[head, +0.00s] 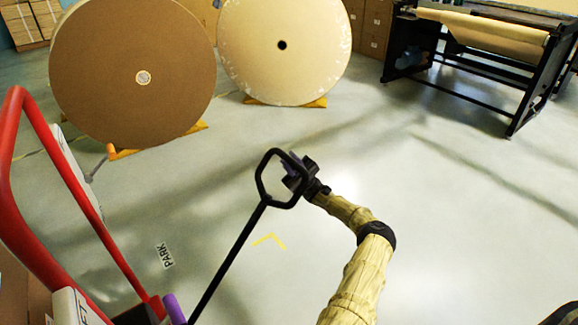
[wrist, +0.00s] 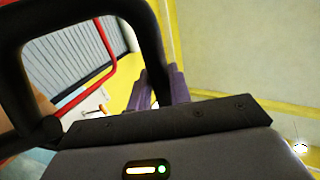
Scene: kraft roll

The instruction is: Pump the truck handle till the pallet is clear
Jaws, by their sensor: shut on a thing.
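The truck handle is a black loop (head: 259,176) on a long black shaft (head: 228,262) that slants down to the lower left in the head view. My gripper (head: 294,176) is shut on the right side of the loop. In the wrist view my purple fingers (wrist: 163,88) sit on both sides of the black handle bar (wrist: 145,40). The shaft's lower end runs out of the head view beside a purple part (head: 174,308). The pallet cannot be made out, so its height off the floor is hidden.
A red tubular frame (head: 62,165) stands at the left. A brown roll (head: 135,60) and a cream roll (head: 285,80) stand on yellow wedges behind. A black rack (head: 480,75) is at the back right.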

